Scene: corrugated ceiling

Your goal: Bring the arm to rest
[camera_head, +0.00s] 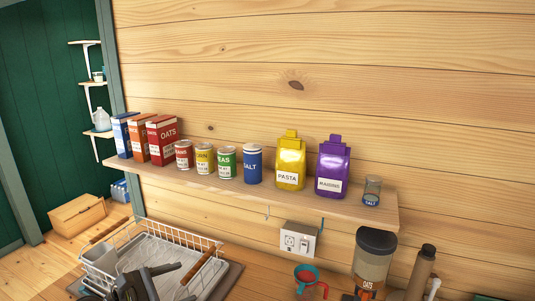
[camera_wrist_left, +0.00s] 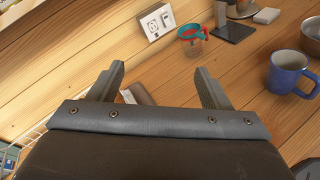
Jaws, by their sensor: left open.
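My left gripper (camera_head: 187,268) is low in the head view, over the right part of the dish rack (camera_head: 150,229). Its dark jaws are apart, with nothing held between them. In the left wrist view, the two fingers of the left gripper (camera_wrist_left: 160,72) spread over the wooden counter (camera_wrist_left: 225,65). A brown object (camera_wrist_left: 137,95) shows beyond and partly between the fingers, its lower part hidden by the gripper body. My right gripper is in neither view.
A wall shelf (camera_head: 240,192) holds boxes, cans, a yellow pasta bag (camera_head: 291,163) and a purple bag (camera_head: 332,168). On the counter are a red cup with a teal rim (camera_head: 306,280), an oats canister (camera_head: 372,262) and a blue mug (camera_wrist_left: 288,77). Counter around the mug is partly clear.

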